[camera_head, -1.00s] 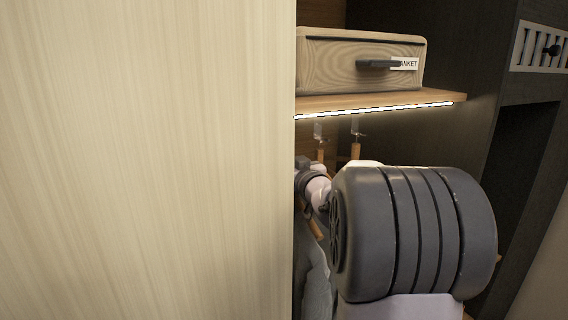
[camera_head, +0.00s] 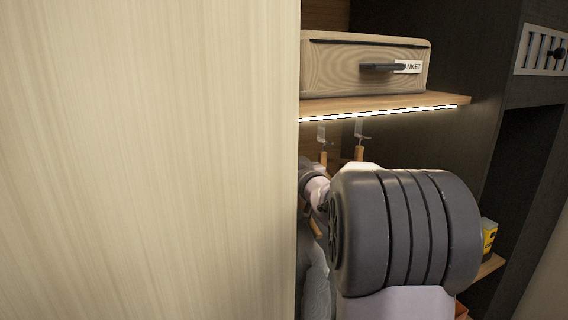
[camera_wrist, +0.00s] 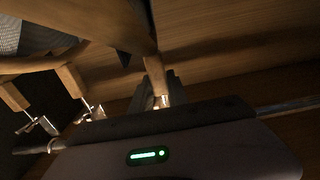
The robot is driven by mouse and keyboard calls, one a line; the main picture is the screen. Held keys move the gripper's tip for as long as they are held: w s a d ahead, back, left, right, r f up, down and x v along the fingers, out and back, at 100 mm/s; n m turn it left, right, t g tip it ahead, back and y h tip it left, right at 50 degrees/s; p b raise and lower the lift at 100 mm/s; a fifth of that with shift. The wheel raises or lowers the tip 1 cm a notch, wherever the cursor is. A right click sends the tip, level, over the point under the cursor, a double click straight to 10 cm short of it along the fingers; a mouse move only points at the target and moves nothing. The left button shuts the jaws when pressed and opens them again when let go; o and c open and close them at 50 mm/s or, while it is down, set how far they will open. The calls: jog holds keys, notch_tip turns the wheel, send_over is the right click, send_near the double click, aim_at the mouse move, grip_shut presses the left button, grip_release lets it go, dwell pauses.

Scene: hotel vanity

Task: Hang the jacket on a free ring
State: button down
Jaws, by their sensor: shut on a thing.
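In the wrist view my gripper (camera_wrist: 168,90) is shut on the wooden neck of a hanger (camera_wrist: 153,68). The hanger's wide brown wood slopes away toward the top left. Grey cloth, seemingly the jacket (camera_head: 316,282), hangs below my arm beside the pale panel in the head view; most of it is hidden. Two metal ring holders (camera_head: 321,134) and (camera_head: 358,129) hang under the shelf, each with a wooden hanger neck just below it. In the wrist view, two other wooden necks (camera_wrist: 71,80) and (camera_wrist: 14,96) show at the left near metal fittings. My arm hides the gripper in the head view.
A pale panel (camera_head: 150,160) fills the left of the head view. A wooden box labelled BLANKET (camera_head: 345,68) sits on the lit shelf (camera_head: 400,102). A yellow item (camera_head: 489,236) stands on a lower shelf at right. A metal rod (camera_wrist: 288,106) shows in the wrist view.

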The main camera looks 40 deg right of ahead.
jog(key=shift+w+r, duration=0.1)
jog(key=shift+w, duration=0.15)
dwell(0.4)
jog(key=shift+w+d, duration=0.15)
jog(key=shift+w, duration=0.2)
jog(key=shift+w+d, duration=0.15)
jog(key=shift+w, duration=0.45)
jog(key=shift+f+b, duration=0.6)
jog(key=shift+b, duration=0.05)
dwell(0.8)
jog(key=c, duration=1.2)
grip_release()
jog(key=shift+s, duration=0.1)
jog(key=shift+f, duration=0.1)
